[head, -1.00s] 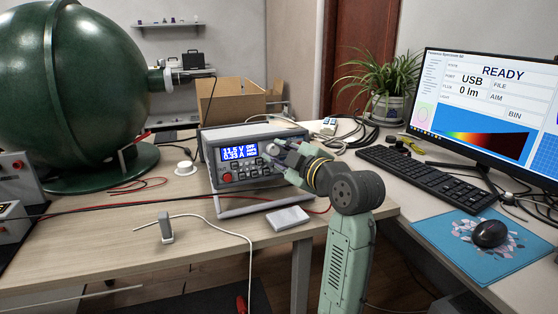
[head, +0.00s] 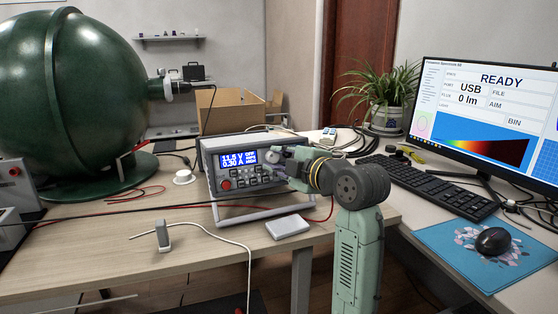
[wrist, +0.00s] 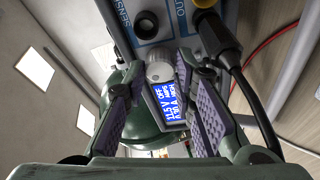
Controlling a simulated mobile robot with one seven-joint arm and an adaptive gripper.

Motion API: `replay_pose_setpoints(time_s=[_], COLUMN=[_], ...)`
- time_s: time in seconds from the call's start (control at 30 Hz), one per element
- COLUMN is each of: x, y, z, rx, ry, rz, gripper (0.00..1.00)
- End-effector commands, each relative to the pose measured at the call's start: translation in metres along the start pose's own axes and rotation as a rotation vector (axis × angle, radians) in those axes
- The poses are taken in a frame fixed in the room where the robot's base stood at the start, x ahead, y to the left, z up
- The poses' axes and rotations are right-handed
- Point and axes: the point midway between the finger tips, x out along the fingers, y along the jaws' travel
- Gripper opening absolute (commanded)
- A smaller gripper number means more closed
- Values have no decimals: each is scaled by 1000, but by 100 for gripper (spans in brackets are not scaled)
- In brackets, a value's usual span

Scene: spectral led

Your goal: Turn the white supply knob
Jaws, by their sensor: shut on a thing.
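The grey bench power supply (head: 232,186) stands on the wooden table, its blue screen (head: 238,158) reading 11.5 V and 0.30 A. The white supply knob (wrist: 158,70) sits beside the screen in the wrist view. My gripper (head: 279,158) reaches the right part of the supply's front panel from the right. In the wrist view my gripper (wrist: 160,78) has one purple-padded finger on each side of the knob, shut on it. In the head view the fingers largely hide the knob.
A black-and-yellow plug with a cable (wrist: 215,35) sits in the panel close to the right finger. A white box (head: 287,227) lies before the supply. A green sphere (head: 70,90) stands at left. The monitor (head: 480,110) and keyboard (head: 430,185) are at right.

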Motion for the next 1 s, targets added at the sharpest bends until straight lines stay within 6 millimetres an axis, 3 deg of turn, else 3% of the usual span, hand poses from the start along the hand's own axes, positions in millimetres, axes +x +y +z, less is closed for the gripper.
replay_pose_setpoints(time_s=[0.1,0.13,0.4,0.77,1.0], x=[0,0,0,-3,-41], y=[0,0,0,0,1], z=[-1,-1,0,0,1], rx=[0,0,1,2,0], ry=[1,1,1,0,-3], rz=[1,1,0,1,4], gripper=[0,26,44,44,44])
